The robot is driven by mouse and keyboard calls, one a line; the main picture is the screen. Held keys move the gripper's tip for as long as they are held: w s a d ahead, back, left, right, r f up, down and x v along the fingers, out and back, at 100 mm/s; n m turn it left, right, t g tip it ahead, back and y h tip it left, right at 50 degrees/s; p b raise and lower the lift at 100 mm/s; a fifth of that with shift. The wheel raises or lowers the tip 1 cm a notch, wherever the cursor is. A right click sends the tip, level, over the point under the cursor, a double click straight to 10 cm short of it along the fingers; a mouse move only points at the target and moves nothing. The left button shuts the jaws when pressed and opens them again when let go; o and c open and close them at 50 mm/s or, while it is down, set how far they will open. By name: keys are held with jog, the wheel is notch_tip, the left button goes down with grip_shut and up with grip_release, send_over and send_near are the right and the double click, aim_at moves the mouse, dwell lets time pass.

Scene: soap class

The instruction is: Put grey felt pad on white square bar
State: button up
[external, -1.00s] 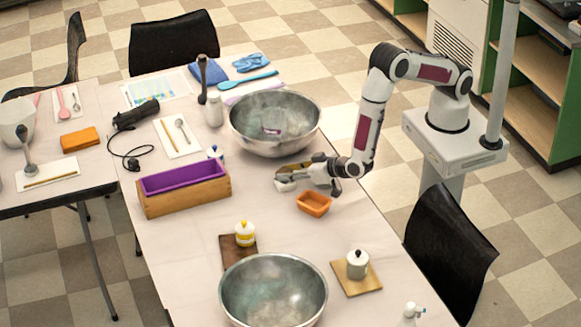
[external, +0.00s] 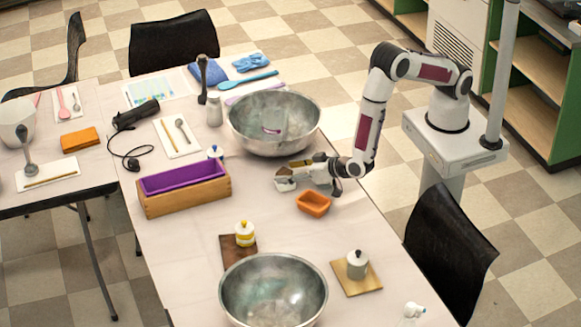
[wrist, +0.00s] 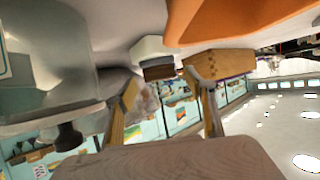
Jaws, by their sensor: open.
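The white square bar (external: 285,185) lies on the table left of the orange dish, just in front of my gripper (external: 300,173). In the wrist view the scene is upside down. There, the white bar (wrist: 150,46) has a small grey-brown block, seemingly the grey felt pad (wrist: 158,69), against its upper side, appearing to rest on it. My gripper (wrist: 162,80) is open, with its two fingers apart and the pad in line with the gap just beyond their tips. In the external view the pad is too small to tell clearly from the gripper.
The orange dish (external: 313,203) is close on the right of the bar. A large metal bowl (external: 274,143) stands behind my gripper. A wooden box with a purple liner (external: 184,196) is to the left. Another metal bowl (external: 273,302) is at the front. Table between box and dish is clear.

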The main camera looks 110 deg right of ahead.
jog(key=v, duration=1.1)
jog(key=shift+s+a, duration=0.2)
jog(key=shift+s, duration=0.05)
jog(key=shift+r, duration=0.15)
jog(key=shift+w, duration=0.1)
dwell(0.3)
jog(key=w+a+r+n+t+y, duration=0.1)
jog(key=w+a+r+y, duration=0.2)
jog(key=r+y, duration=0.15)
jog(key=w+a+r+n+t+y, duration=0.1)
jog(key=w+a+r+y, duration=0.15)
jog(key=r, duration=0.35)
jog(key=s+a+r+n+y, duration=0.2)
jog(key=s+r+n+y, duration=0.35)
jog(key=s+r, duration=0.65)
jog(key=s+d+r+n+g+h, duration=0.1)
jog(key=s+d+g, duration=0.1)
jog(key=s+d, duration=0.4)
jog(key=s+d+r+n+g+h, duration=0.1)
jog(key=s+d, duration=0.6)
jog(key=s, duration=0.9)
jog(key=shift+s+r+g+h, duration=0.2)
jog(key=shift+r+g+h, duration=0.15)
jog(key=shift+r+g, duration=0.35)
